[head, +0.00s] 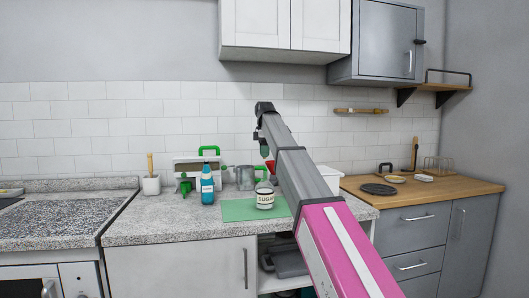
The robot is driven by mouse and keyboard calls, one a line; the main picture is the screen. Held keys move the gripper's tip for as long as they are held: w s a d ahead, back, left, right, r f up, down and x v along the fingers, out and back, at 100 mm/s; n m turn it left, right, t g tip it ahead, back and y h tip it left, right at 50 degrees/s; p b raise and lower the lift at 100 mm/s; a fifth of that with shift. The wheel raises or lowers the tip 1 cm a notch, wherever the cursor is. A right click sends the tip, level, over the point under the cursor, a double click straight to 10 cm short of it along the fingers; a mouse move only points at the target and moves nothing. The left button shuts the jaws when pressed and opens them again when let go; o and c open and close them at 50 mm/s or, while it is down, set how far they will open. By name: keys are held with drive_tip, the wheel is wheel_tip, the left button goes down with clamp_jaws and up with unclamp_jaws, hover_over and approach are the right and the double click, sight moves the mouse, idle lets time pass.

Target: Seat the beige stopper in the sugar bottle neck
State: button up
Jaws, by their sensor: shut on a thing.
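The sugar bottle (265,200) is a short white jar with a "SUGAR" label. It stands upright on the green mat (237,210) on the speckled counter. My arm reaches in from the lower right and bends down over the bottle. My gripper (265,174) hangs just above the bottle's top, partly hidden by my arm. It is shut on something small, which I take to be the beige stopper. The stopper cannot be made out clearly at this size, and I cannot tell whether it touches the neck.
A blue bottle (207,186) stands left of the mat, near a green watering can (185,184). A grey metal pot (244,178) is close behind the sugar bottle. A white crock (151,185) stands further left. The counter's front left is clear.

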drive_tip(key=shift+f, duration=2.7)
drive_tip(key=shift+f, duration=1.8)
drive_tip(key=o, duration=1)
drive_tip(key=shift+c, duration=0.2)
drive_tip(key=shift+r, duration=0.1)
